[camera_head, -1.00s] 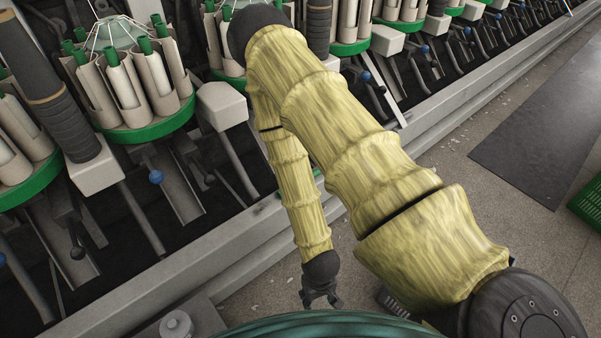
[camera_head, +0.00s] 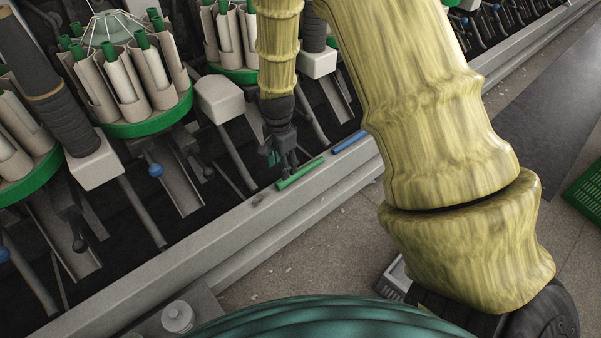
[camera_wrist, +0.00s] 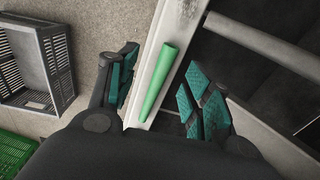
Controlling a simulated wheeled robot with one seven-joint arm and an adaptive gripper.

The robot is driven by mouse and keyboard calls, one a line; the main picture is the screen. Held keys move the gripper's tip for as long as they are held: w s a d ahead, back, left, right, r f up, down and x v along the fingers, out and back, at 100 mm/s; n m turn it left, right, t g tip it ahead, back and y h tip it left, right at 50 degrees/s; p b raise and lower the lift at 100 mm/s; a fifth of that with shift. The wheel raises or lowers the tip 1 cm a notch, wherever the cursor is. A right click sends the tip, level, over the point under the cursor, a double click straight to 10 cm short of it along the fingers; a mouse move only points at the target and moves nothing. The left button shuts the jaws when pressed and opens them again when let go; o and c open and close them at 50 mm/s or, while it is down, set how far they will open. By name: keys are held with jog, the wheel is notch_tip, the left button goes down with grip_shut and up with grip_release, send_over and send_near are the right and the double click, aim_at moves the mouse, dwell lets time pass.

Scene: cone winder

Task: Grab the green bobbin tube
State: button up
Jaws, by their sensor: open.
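The green bobbin tube (camera_head: 300,173) lies on the grey machine rail (camera_head: 235,228), at its inner edge. In the wrist view the green tube (camera_wrist: 160,80) lies lengthwise between my two teal-padded fingers, touching neither as far as I can see. My gripper (camera_head: 283,160) hangs just above and beside the tube's left end in the head view. In the wrist view my gripper (camera_wrist: 160,92) is open and empty, with a finger on each side of the tube. The tube's near end reaches close to the dark gripper body.
A blue tube (camera_head: 349,142) lies on the same rail, right of the green one. Round magazines with green rims (camera_head: 150,127) and tilted metal arms stand behind the rail. A grey crate (camera_wrist: 38,62) and a green crate (camera_wrist: 14,152) sit on the floor.

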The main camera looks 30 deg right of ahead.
jog(key=r, duration=0.1)
jog(key=b, duration=0.2)
send_over(282, 181)
jog(key=shift+m, duration=0.3)
jog(key=f, duration=0.5)
jog(key=shift+s+a+f, duration=0.1)
jog(key=shift+s+a, duration=0.1)
jog(key=shift+s, duration=0.2)
jog(key=shift+w+d+f+b, duration=0.1)
jog(key=shift+w+f+b, duration=0.1)
jog(key=shift+f+b, duration=0.85)
jog(key=shift+w+d+f+b, duration=0.15)
jog(key=shift+f+b, duration=0.25)
jog(key=shift+f, duration=1.15)
jog(key=shift+a, duration=0.1)
jog(key=c, duration=1)
